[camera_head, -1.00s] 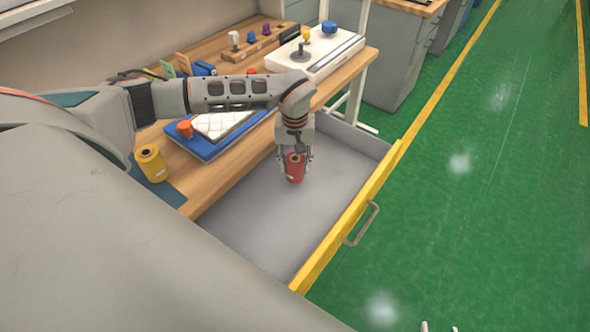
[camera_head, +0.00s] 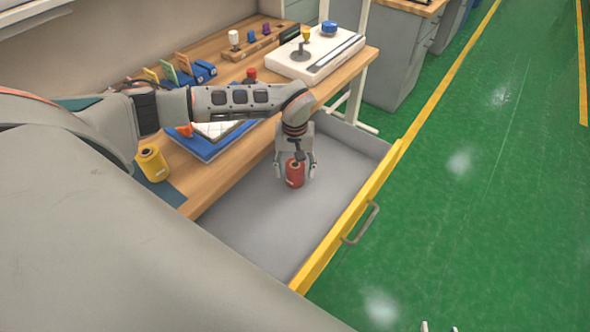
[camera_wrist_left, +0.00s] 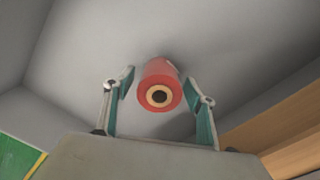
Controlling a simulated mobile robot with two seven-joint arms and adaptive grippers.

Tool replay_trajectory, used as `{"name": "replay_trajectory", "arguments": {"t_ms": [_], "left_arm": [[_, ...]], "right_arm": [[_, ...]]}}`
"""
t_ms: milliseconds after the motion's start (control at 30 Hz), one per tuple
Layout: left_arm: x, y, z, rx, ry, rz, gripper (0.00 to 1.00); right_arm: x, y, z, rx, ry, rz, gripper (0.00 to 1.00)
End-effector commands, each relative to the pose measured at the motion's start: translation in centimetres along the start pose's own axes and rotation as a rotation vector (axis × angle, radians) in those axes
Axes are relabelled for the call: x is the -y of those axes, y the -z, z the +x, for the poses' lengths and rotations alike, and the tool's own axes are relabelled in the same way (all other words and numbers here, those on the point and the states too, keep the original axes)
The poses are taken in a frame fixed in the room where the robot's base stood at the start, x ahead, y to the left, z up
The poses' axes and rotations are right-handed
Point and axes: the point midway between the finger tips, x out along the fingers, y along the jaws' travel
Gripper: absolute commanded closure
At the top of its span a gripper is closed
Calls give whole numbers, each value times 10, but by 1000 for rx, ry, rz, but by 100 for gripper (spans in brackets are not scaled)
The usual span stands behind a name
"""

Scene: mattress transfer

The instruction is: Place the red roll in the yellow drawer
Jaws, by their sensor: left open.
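The red roll (camera_head: 295,176) is inside the open yellow-fronted drawer (camera_head: 345,222), upright on or just above its grey floor. My left gripper (camera_head: 295,172) points down into the drawer with its fingers spread on either side of the roll. The left wrist view shows the red roll (camera_wrist_left: 158,88) between the open fingers, its round end with a dark centre facing the camera. A gap shows at the left finger; the right finger is close to the roll, and contact there is unclear. Two small pale tips at the bottom edge seem to be my right gripper (camera_head: 440,327), mostly out of view.
A yellow roll (camera_head: 152,163) stands on the wooden bench (camera_head: 232,172) at the left. A blue tray with a white quilted pad (camera_head: 215,132) lies behind my arm. A white device (camera_head: 315,55) sits at the back. Green floor (camera_head: 480,200) is clear at the right.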

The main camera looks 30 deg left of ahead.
Motion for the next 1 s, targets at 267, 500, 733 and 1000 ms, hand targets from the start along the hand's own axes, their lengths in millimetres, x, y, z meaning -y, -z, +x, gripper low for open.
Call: {"name": "replay_trajectory", "arguments": {"t_ms": [267,500,733,1000], "left_arm": [[0,2,-40,-5,-2,0,44],[0,2,-89,-5,-1,-1,44],[0,1,-116,-2,0,0,44],[0,0,-122,0,0,-1,44]], "right_arm": [[0,2,-1,0,0,0,60],[-1,2,-1,-1,0,0,60],[-1,3,-2,-1,0,0,60],[-1,3,-2,-1,0,0,60]]}}
